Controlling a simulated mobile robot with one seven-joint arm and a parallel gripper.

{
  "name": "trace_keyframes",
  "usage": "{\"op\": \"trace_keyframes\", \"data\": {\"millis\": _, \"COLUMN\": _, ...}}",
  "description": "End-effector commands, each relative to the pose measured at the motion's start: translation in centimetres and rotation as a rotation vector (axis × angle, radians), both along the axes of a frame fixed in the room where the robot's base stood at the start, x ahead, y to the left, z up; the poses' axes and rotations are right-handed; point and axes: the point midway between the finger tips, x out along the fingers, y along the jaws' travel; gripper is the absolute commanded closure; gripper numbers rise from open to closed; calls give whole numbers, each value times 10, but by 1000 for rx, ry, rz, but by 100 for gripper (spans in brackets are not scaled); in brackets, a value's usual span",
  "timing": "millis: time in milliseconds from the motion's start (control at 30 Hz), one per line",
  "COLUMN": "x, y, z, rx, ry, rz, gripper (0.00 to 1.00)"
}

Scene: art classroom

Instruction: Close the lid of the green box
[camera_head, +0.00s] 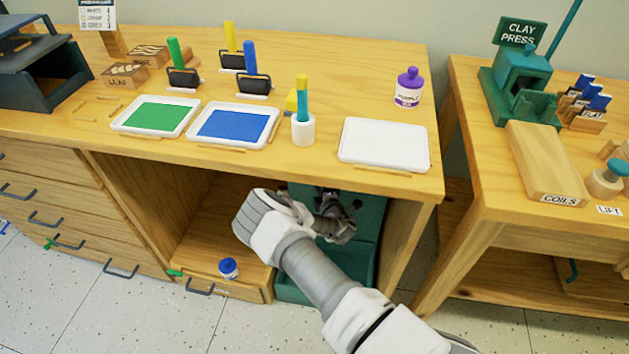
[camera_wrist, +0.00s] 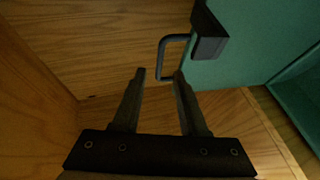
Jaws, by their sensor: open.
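The green box (camera_head: 362,268) stands in the open compartment under the table, partly hidden by my arm. Its teal lid (camera_head: 368,213) appears raised behind my gripper. In the wrist view the teal lid panel (camera_wrist: 245,45) has a dark handle (camera_wrist: 163,58) at its edge. Part of the box (camera_wrist: 300,92) shows at the right edge. My gripper (camera_head: 335,217) is inside the compartment at the lid. In the wrist view my gripper (camera_wrist: 160,75) is open, with its two fingertips close to the handle and nothing held. I cannot tell whether a finger touches the handle.
The tabletop (camera_head: 340,90) overhangs my arm. The compartment's right side panel (camera_head: 402,235) stands close to the box. Paint trays and a purple bottle (camera_head: 409,88) stand on the tabletop.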

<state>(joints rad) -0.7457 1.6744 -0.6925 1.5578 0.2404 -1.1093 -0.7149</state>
Motion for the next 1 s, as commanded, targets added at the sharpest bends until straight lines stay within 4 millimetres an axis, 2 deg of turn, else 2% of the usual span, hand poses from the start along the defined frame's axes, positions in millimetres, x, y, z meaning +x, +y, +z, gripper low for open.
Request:
{"op": "trace_keyframes", "data": {"millis": 200, "x": 35, "y": 10, "z": -14, "rx": 0, "ry": -1, "rz": 2, "gripper": 58}}
{"op": "trace_keyframes", "data": {"millis": 400, "x": 55, "y": 15, "z": -19, "rx": -1, "ry": 0, "rz": 1, "gripper": 58}}
{"op": "trace_keyframes", "data": {"millis": 833, "x": 62, "y": 17, "z": -19, "rx": -1, "ry": 1, "rz": 0, "gripper": 58}}
{"op": "trace_keyframes", "data": {"millis": 867, "x": 61, "y": 17, "z": -19, "rx": -1, "ry": 1, "rz": 0, "gripper": 61}}
{"op": "trace_keyframes", "data": {"millis": 1000, "x": 61, "y": 17, "z": -19, "rx": -1, "ry": 1, "rz": 0, "gripper": 87}}
